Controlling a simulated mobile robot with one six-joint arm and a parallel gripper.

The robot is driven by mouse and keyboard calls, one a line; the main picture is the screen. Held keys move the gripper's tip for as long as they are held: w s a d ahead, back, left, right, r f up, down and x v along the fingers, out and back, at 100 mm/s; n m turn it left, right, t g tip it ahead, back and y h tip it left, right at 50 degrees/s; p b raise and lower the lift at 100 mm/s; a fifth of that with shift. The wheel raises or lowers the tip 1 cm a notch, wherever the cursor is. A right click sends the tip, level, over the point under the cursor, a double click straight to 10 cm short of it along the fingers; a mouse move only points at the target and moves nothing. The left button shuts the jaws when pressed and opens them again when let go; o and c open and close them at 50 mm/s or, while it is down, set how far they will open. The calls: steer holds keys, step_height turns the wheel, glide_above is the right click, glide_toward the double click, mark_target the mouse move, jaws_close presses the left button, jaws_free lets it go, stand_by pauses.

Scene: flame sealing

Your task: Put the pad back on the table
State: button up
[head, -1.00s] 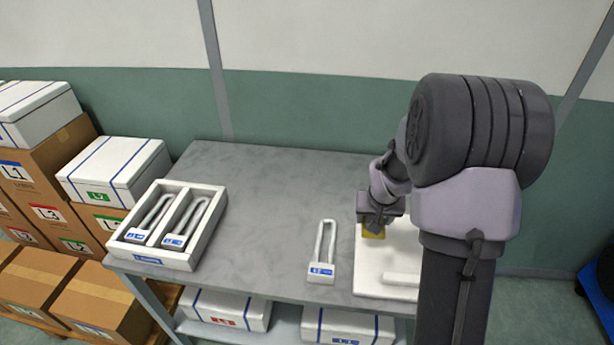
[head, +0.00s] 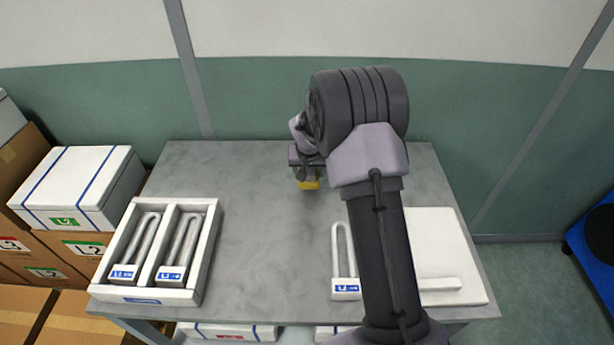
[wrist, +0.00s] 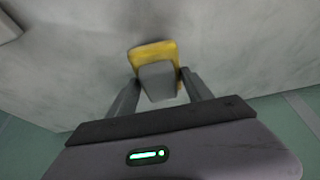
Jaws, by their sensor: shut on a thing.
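The pad is a yellow block with a grey grip on it. In the head view the yellow pad (head: 309,184) shows just below my gripper (head: 306,172), over the back middle of the table (head: 255,200). In the wrist view my gripper (wrist: 158,88) is shut on the grey grip, and the yellow pad (wrist: 152,52) sticks out beyond the fingers. Bare grey tabletop (wrist: 250,50) lies beneath it. I cannot tell whether the pad touches the table.
A white tray (head: 140,294) with two U-shaped pieces stands at the left. Another U-shaped piece (head: 345,289) lies at the front, partly beside my arm. A white board (head: 440,240) with a raised bar lies at the right. The middle of the table is clear.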

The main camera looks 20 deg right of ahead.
steer(key=shift+w+f, duration=0.15)
steer(key=shift+w, duration=0.5)
steer(key=shift+w+f, duration=0.15)
steer(key=shift+f, duration=0.05)
steer(key=shift+f+b, duration=1)
steer(key=shift+f, duration=0.45)
steer(key=shift+f, duration=0.2)
steer(key=o, duration=1.3)
steer(key=shift+r, duration=0.1)
